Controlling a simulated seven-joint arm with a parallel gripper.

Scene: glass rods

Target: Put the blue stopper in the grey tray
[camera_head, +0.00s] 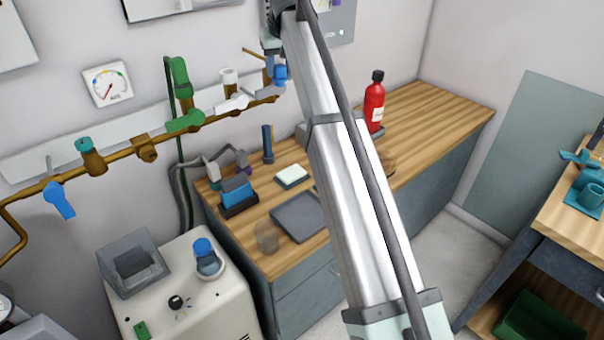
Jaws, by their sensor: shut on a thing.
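A dark grey flat tray (293,221) lies on the wooden counter, left of my arm; my arm hides part of its right side. A blue rounded piece (203,247) tops a clear jar (209,265) on the white machine; it looks like a stopper, but I cannot tell for sure. My silver arm link runs from the bottom centre up to the top edge.
A white machine (185,300) carries a clear grey box (133,268). The counter (425,110) holds a blue item in a dark holder (238,198), a pale block (292,176) and a red bottle (374,103). A brown pipe (115,160) with valves crosses the wall.

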